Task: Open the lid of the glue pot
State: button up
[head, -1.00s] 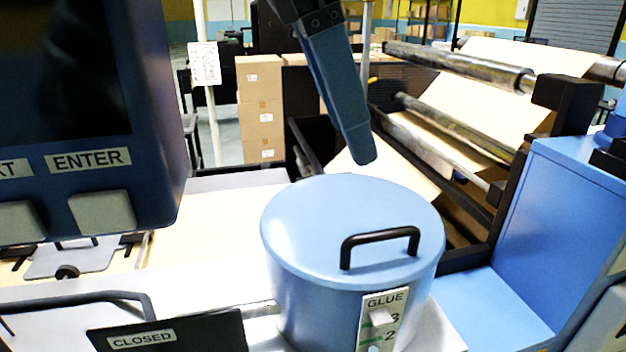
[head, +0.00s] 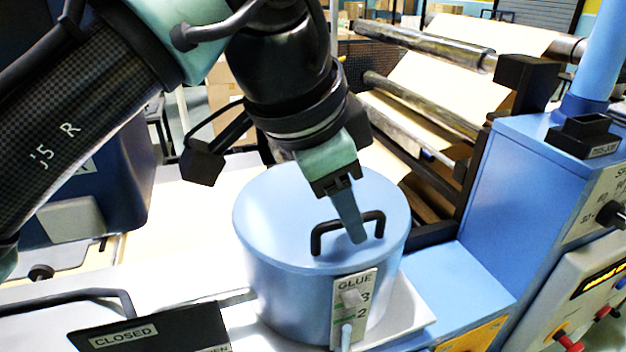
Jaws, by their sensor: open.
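The glue pot (head: 290,300) is a round blue pot with a GLUE label and a dial-like plate on its front. Its flat blue lid (head: 275,215) sits on it and looks closed. A black bar handle (head: 330,226) stands on the lid. My gripper (head: 358,240) reaches down from above, with its blue-grey finger at the handle's bar. Only one finger shows clearly; the other is hidden. I cannot tell whether the finger touches the bar.
A black plate marked CLOSED (head: 150,335) lies at the front left. A blue cabinet (head: 490,215) with knobs stands at the right. A paper roll machine (head: 440,90) is behind. A dark control panel (head: 105,190) is at the left, partly behind my arm.

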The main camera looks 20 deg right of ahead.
grip_shut()
dwell(1.4)
